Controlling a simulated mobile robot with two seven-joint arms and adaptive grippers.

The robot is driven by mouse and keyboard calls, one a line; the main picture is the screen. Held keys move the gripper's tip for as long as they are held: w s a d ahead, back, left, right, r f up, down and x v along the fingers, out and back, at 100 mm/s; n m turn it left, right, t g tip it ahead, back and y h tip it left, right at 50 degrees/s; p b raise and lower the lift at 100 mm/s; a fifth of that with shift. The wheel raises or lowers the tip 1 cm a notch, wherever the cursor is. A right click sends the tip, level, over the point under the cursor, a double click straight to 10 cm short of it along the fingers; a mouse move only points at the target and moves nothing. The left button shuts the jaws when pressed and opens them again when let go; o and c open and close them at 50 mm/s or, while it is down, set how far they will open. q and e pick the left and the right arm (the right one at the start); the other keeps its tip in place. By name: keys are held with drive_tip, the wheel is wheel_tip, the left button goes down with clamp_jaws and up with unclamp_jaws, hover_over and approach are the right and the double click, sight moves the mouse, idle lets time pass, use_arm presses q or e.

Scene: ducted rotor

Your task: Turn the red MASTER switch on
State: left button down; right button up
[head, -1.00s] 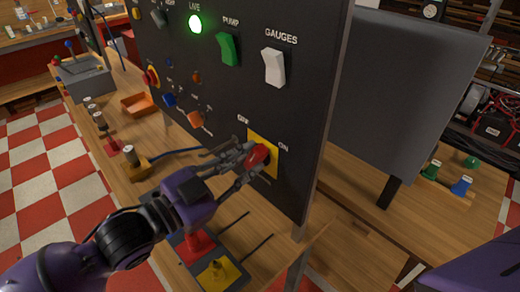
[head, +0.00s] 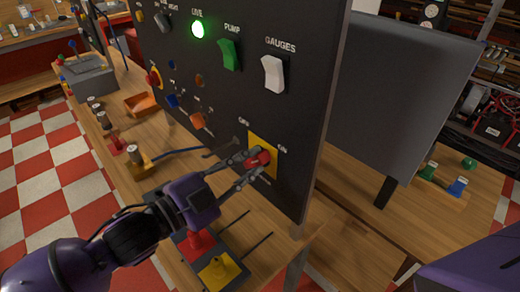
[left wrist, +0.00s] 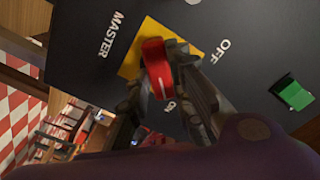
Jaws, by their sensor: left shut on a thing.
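The red MASTER switch (head: 258,158) is a rotary knob on a yellow plate (head: 268,143) at the lower right of the black panel. My left gripper (head: 252,164) is shut on the knob, its fingers on either side. In the left wrist view the red knob (left wrist: 156,68) sits between the fingertips (left wrist: 158,78), over the yellow plate (left wrist: 130,62). A pale line on the knob shows on the side nearer the ON label. The OFF label is to the upper right there. My right gripper is not in view.
The black panel (head: 185,60) carries a lit green LIVE lamp (head: 198,29), a green PUMP switch (head: 229,54) and a white GAUGES switch (head: 273,73). Below stand a red stand (head: 197,240) and a yellow one (head: 218,268). A grey board (head: 400,90) stands at right.

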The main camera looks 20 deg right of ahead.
use_arm(q)
drive_tip(key=c, duration=1.6)
unclamp_jaws()
drive_tip(key=shift+o, duration=0.2)
drive_tip(key=shift+s+a, duration=0.1)
drive_tip(key=shift+a, duration=0.1)
drive_tip(key=v, duration=1.1)
drive_tip(key=shift+a, duration=0.3)
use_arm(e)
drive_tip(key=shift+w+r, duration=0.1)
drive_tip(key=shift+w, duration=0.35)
use_arm(q)
drive_tip(key=shift+s, duration=0.1)
